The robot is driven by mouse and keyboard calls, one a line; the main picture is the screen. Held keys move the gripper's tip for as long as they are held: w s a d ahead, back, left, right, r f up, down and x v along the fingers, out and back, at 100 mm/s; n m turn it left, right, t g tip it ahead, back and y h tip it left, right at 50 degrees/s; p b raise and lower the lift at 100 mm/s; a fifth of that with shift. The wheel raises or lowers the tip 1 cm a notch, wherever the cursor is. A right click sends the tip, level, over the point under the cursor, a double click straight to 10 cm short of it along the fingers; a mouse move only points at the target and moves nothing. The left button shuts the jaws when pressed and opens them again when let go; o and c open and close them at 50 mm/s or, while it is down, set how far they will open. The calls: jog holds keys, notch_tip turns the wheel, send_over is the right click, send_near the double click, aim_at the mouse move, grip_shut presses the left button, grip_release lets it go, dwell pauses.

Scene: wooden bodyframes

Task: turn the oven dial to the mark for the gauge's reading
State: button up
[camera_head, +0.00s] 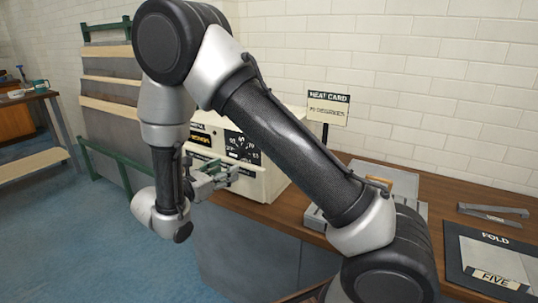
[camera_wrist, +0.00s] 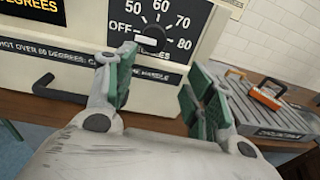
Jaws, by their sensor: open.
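The cream oven (camera_head: 262,182) stands on the wooden bench, its front partly hidden by my arm. Its black dial (camera_wrist: 151,36) shows at the top of the wrist view, with OFF, 50, 60, 70 and 80 around it. Something pale shows at the knob, but I cannot tell which mark it points to. A black display with yellow lettering (camera_wrist: 36,8) reads DEGREES; its number is cut off. It also shows in the head view (camera_head: 199,138), too small to read. My gripper (camera_wrist: 160,62) is open and empty in front of the dial, its green-padded fingers apart; it also shows in the head view (camera_head: 222,174).
A black handle (camera_wrist: 58,90) sticks out below a warning strip on the oven. A grey tray (camera_wrist: 262,122) with an orange-handled block (camera_wrist: 270,95) lies to the right. A HEAT CARD sign (camera_head: 327,108), tongs (camera_head: 492,213) and a FOLD board (camera_head: 455,262) are on the bench.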

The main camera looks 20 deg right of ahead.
aim_at(236, 154)
jog(key=shift+n+t, duration=0.4)
jog(key=shift+t, duration=0.2)
jog(key=w+d, duration=0.1)
jog(key=d, duration=0.1)
jog(key=w+d+r, duration=0.1)
jog(key=w, duration=0.1)
jog(key=w+d, duration=0.2)
jog(key=shift+w+d+r, duration=0.2)
jog(key=shift+d+r, duration=0.15)
jog(key=shift+r, duration=0.05)
jog(key=shift+c, duration=0.4)
jog(key=c, duration=0.9)
jog(key=shift+c, duration=0.2)
